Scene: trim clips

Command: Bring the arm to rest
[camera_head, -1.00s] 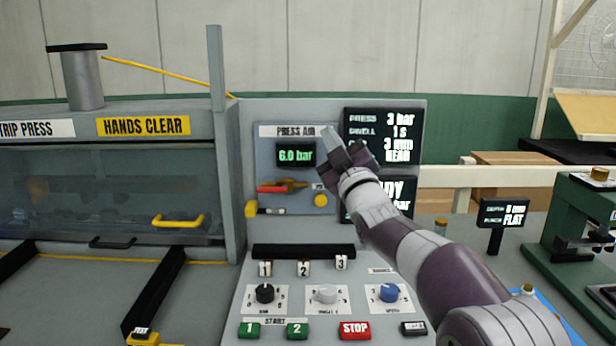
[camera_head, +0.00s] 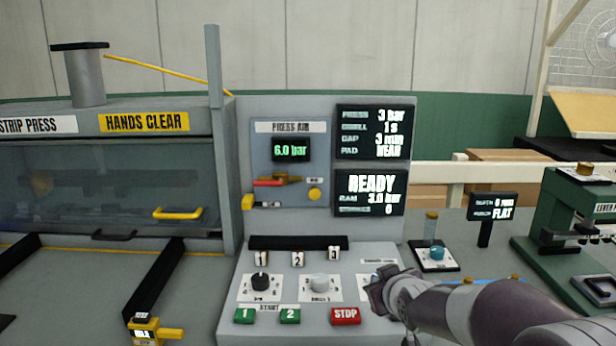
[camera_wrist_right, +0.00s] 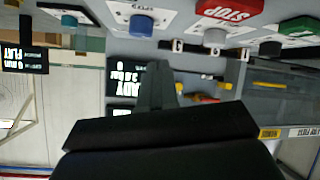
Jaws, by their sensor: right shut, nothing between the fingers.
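My right gripper (camera_head: 378,292) is shut and empty. In the head view it is at the right end of the sloped control panel (camera_head: 232,318), in front of the third knob, which it hides. I cannot tell whether it touches the panel. My right arm comes in from the lower right. In the right wrist view the shut fingers (camera_wrist_right: 156,88) point toward the displays, and the picture is upside down. My left gripper is not in view.
The panel carries black (camera_head: 260,284) and grey (camera_head: 320,283) knobs, green start buttons (camera_head: 290,316) and a red STOP button (camera_head: 346,316). A display (camera_head: 370,193) reads READY. The strip press (camera_head: 100,180) stands left. A green lever press (camera_head: 560,215) stands right.

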